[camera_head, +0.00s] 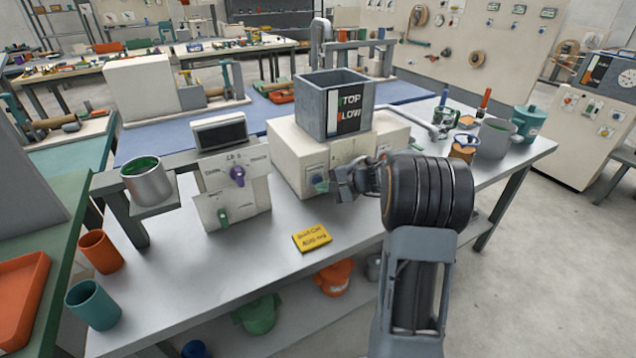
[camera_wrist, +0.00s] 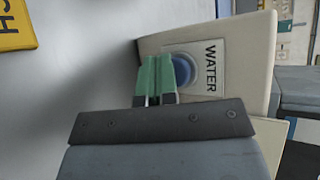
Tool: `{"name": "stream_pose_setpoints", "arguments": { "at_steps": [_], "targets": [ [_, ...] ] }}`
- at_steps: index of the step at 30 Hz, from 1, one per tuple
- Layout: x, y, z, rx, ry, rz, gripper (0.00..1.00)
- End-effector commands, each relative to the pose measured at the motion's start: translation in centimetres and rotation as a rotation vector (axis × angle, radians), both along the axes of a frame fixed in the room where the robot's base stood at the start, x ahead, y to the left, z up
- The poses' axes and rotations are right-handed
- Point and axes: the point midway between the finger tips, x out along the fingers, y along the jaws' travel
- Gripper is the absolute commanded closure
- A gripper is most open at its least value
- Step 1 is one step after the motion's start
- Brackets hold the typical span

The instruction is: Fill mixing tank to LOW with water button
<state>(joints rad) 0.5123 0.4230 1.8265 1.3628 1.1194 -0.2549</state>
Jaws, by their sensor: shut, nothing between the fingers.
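The mixing tank (camera_head: 333,103) is a grey open-topped box on a cream base unit (camera_head: 287,150). Its front panel reads TOP and LOW. The water button is a round blue button (camera_wrist: 184,68) beside a WATER label (camera_wrist: 211,68) on the cream housing in the wrist view. My gripper (camera_wrist: 157,75) is shut and empty, its green fingertips at the button and covering part of it. I cannot tell whether they touch it. In the head view my gripper (camera_head: 325,186) is at the front of the base unit. The water level inside the tank is hidden.
A control panel with purple and green knobs (camera_head: 237,177) stands left of the base unit. A yellow sign (camera_head: 312,237) lies on the grey table in front. A metal pot with green contents (camera_head: 147,182) is at left. Containers, including a teal pot (camera_head: 528,122), stand at right.

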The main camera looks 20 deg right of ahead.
Motion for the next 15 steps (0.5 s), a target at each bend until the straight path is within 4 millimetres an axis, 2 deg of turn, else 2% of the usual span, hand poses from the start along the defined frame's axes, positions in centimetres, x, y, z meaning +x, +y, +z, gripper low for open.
{"name": "stream_pose_setpoints", "arguments": {
  "at_steps": [15],
  "targets": [
    [0.44,0.06,-0.06,0.001,0.001,0.0,1.0]
  ]
}}
